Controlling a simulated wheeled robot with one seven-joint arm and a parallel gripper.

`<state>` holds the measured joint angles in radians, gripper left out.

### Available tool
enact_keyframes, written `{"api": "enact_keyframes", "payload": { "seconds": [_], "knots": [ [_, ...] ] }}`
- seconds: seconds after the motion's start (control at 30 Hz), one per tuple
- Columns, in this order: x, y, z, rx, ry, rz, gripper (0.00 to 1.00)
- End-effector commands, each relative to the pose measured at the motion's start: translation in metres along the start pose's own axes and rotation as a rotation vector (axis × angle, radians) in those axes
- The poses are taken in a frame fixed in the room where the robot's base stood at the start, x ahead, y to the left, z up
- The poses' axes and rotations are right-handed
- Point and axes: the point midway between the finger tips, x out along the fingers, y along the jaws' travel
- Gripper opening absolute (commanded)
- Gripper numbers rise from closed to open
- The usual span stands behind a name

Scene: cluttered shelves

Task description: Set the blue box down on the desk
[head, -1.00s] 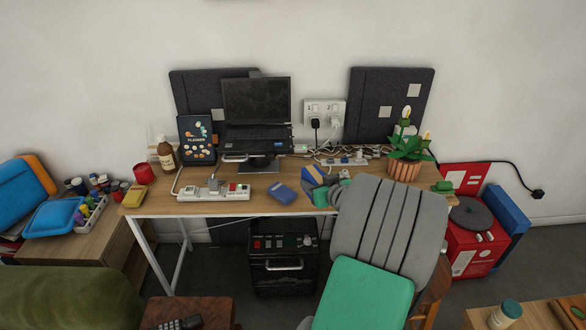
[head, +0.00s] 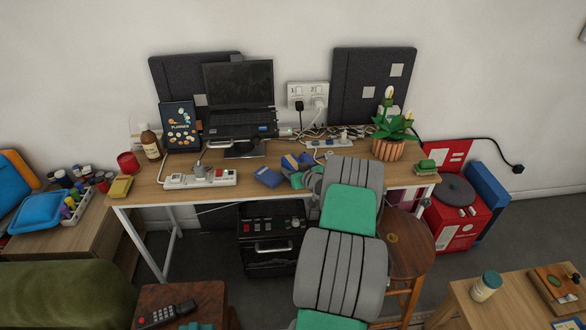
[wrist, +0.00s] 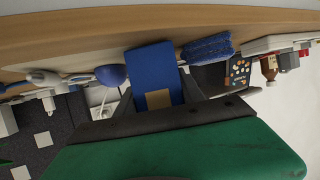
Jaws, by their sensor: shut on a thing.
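The blue box (head: 290,161), with a tan patch, is in my gripper (head: 301,175) over the middle of the desk (head: 225,198). In the wrist view the blue box (wrist: 151,68) sits between the two dark fingers of my gripper (wrist: 160,98), which are shut on it. The desk's wood surface (wrist: 60,45) spans the top of that view. I cannot tell whether the box touches the desk. My gripper and arm hide part of the box in the head view.
A blue textured item (head: 268,177) lies close left of the box. A power strip (head: 200,179) is further left. A laptop (head: 240,95) on a stand is behind. A second power strip (head: 335,140) with cables and a potted plant (head: 388,145) are right. Bare wood lies along the front edge.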

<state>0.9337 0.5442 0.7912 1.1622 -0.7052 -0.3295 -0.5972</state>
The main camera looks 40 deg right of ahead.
Motion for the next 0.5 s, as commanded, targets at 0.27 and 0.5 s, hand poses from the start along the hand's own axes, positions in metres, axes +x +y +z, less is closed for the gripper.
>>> {"api": "enact_keyframes", "payload": {
  "seconds": [0.27,0.5],
  "knots": [
    [0.0016,-0.0001,0.0044,0.0,0.0,0.0,0.04],
    [0.0007,-0.0003,0.0028,0.001,-0.001,0.0,0.54]
  ]
}}
